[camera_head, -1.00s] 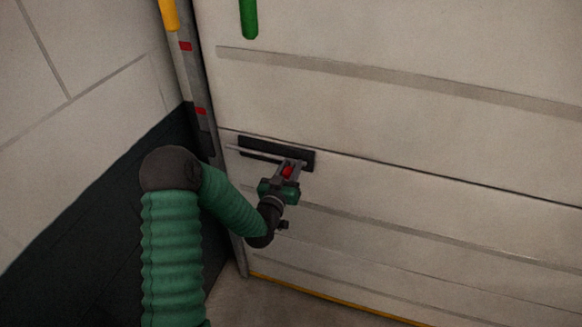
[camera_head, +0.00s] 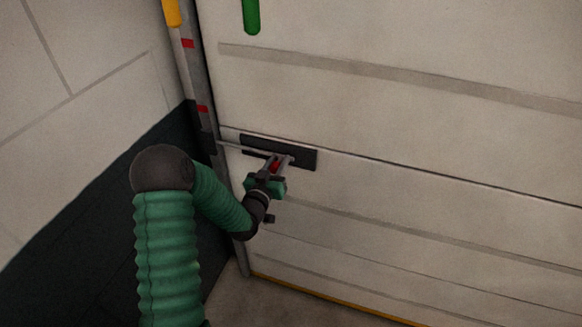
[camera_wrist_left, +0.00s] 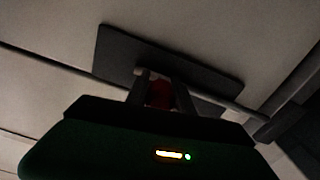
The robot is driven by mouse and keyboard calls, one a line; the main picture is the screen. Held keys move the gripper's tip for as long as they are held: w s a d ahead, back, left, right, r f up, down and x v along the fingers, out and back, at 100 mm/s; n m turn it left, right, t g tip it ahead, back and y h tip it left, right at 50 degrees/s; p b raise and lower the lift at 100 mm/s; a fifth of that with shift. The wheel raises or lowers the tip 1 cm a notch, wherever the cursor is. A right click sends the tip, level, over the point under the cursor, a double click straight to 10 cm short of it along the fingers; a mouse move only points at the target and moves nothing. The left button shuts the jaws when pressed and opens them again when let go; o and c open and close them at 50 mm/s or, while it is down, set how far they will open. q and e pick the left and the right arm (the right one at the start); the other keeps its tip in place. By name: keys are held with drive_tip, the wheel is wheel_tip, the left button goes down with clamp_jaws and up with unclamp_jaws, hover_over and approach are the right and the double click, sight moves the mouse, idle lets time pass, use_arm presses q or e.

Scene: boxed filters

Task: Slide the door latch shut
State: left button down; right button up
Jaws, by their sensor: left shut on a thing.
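The door latch is a thin grey bar (camera_head: 230,148) on a dark backing plate (camera_head: 304,159) fixed to the pale panelled door. Its red knob (camera_head: 275,165) sits between the fingers of my left gripper (camera_head: 278,163), which is shut on it. The wrist view shows the red knob (camera_wrist_left: 159,94) between the two fingers (camera_wrist_left: 160,82), with the bar (camera_wrist_left: 228,104) running right to the dark frame fitting. In the head view the bar's left end reaches the door post (camera_head: 209,142). How deep it sits there is hidden. My right gripper is not in view.
The door (camera_head: 420,110) fills the right side. The grey post with red marks (camera_head: 196,80) stands at its left edge, beside a tiled wall (camera_head: 60,130) with a dark lower band. A green handle (camera_head: 251,15) hangs above.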

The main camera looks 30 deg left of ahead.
use_arm(q)
drive_tip(key=shift+s+a, duration=0.2)
drive_tip(key=shift+a, duration=0.65)
drive_tip(key=c, duration=1.3)
unclamp_jaws()
drive_tip(key=shift+o, duration=1.1)
drive_tip(key=shift+a, duration=0.15)
drive_tip(key=shift+a+f, duration=0.1)
drive_tip(key=shift+a, duration=0.05)
drive_tip(key=p+v, duration=0.5)
drive_tip(key=v, duration=1.1)
drive_tip(key=shift+s, duration=0.35)
